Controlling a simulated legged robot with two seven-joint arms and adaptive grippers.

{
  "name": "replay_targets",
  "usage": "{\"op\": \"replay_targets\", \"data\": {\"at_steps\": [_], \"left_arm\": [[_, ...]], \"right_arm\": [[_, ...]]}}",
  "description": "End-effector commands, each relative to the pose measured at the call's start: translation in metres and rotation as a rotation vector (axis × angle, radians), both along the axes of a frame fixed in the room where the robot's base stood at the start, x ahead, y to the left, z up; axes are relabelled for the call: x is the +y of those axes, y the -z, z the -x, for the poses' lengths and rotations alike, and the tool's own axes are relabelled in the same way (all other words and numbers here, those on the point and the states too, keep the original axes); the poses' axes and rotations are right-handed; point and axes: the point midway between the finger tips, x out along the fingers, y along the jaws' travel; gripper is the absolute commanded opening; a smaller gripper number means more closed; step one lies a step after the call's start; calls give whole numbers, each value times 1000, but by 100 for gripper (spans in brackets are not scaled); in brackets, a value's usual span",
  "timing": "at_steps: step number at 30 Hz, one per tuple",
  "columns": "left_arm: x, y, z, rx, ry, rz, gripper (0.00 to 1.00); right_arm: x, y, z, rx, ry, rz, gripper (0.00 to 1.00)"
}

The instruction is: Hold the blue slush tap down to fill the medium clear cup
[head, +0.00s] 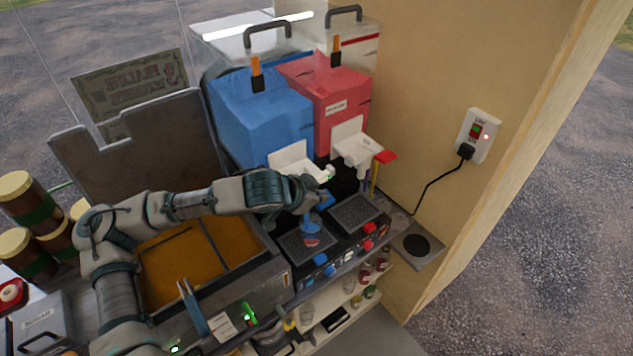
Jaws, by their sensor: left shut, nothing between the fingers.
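The slush machine has a blue tank (262,122) on the left and a red tank (330,105) on the right. My left gripper (317,190) is shut with nothing in its fingers, just under the white spout (292,158) of the blue tank. A blue piece (327,198), apparently the blue tap handle, shows beside the fingertips; the gripper partly hides it and contact is unclear. Below, a small clear cup with blue in it (311,226) stands on the left drip tray (294,246). Its fill level is too small to tell. My right gripper is out of view.
The red tap handle (385,157) is close to the right, above an empty drip tray (353,212). An orange-bottomed metal bin (179,262) lies under my left arm. Brown jars (29,200) stand at the far left. A wall socket (478,135) is at the right.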

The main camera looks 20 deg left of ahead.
Motion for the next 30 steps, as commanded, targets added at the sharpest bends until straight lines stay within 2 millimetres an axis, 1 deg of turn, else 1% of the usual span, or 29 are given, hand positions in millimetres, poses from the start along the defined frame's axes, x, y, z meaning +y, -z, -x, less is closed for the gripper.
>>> {"op": "replay_targets", "data": {"at_steps": [1,5,30], "left_arm": [[-1,1,0,2,0,-1,0],[-1,1,0,2,0,-1,0],[0,1,0,2,0,1,0]], "right_arm": [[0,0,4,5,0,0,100],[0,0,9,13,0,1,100],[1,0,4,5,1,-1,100]]}}
